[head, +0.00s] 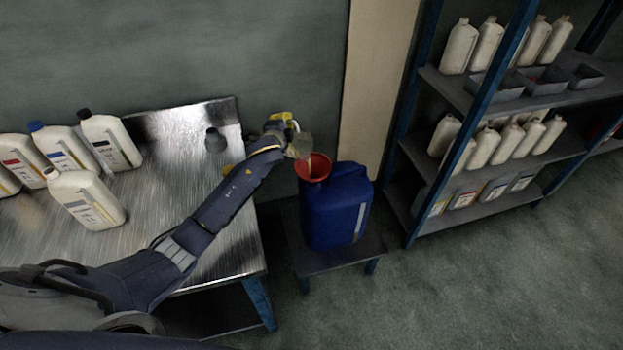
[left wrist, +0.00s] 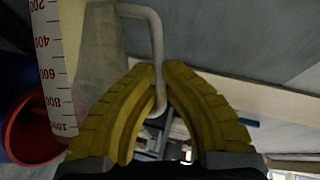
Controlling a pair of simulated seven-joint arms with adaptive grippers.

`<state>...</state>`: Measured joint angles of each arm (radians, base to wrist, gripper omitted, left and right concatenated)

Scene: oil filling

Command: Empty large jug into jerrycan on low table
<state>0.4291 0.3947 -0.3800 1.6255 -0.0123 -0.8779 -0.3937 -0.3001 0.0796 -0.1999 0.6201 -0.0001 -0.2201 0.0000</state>
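The large jug (head: 302,145) is a greyish see-through vessel, tilted over the red funnel (head: 316,167). In the left wrist view, the jug (left wrist: 98,55) shows a white scale with red numbers and a bent handle. My left gripper (head: 284,121) is at the jug's handle; its yellow fingers (left wrist: 160,76) are closed around it. The funnel sits in the top of the blue jerrycan (head: 335,215), which stands upright on the low table (head: 312,262). The funnel also shows in the left wrist view (left wrist: 30,128). I cannot tell how much liquid is in the jug. My right gripper is out of view.
A metal workbench (head: 178,185) at left holds several white bottles (head: 86,200) and a small grey container (head: 215,140). A blue-framed shelf (head: 420,120) with bottles and bins stands right of the low table. Open floor (head: 450,290) lies in front.

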